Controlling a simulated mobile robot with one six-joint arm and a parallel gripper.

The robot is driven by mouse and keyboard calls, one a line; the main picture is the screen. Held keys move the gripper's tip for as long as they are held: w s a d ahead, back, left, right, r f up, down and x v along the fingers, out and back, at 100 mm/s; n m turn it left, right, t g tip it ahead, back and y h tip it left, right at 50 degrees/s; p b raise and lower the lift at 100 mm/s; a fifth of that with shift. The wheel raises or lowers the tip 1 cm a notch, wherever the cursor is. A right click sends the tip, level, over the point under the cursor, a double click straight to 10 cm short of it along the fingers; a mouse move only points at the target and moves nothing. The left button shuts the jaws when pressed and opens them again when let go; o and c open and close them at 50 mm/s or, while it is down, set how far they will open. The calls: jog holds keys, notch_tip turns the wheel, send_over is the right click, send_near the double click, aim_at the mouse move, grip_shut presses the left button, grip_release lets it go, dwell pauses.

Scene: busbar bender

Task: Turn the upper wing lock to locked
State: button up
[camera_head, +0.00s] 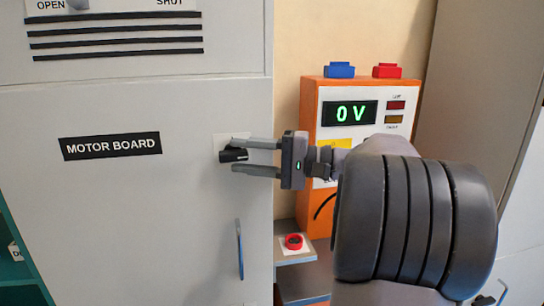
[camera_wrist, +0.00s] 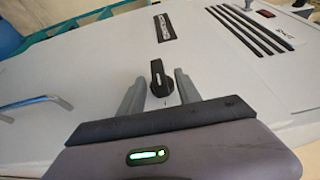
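A black wing knob (camera_head: 233,155) sits on a pale plate (camera_head: 222,140) on the grey cabinet door, right of the MOTOR BOARD label. It appears to be the wing lock; no lock marking is readable, and I cannot tell whether it is the upper one. In the wrist view the knob (camera_wrist: 157,74) lies between the finger ends. My gripper (camera_head: 234,157) is open, with one finger above the knob and one below it in the head view. In the wrist view my gripper (camera_wrist: 159,78) has a gap on both sides of the knob.
A blue door handle (camera_head: 239,250) is below the knob. An orange box (camera_head: 312,100) with a 0 V display (camera_head: 349,113) stands right of the cabinet. A red button (camera_head: 293,241) is below it. Vent slots (camera_head: 115,36) and an OPEN/SHUT control (camera_head: 78,4) are above.

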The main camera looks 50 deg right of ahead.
jog(key=p+v, duration=0.2)
jog(key=v, duration=1.4)
jog(key=shift+s+p, duration=0.25)
jog(key=shift+p, duration=0.15)
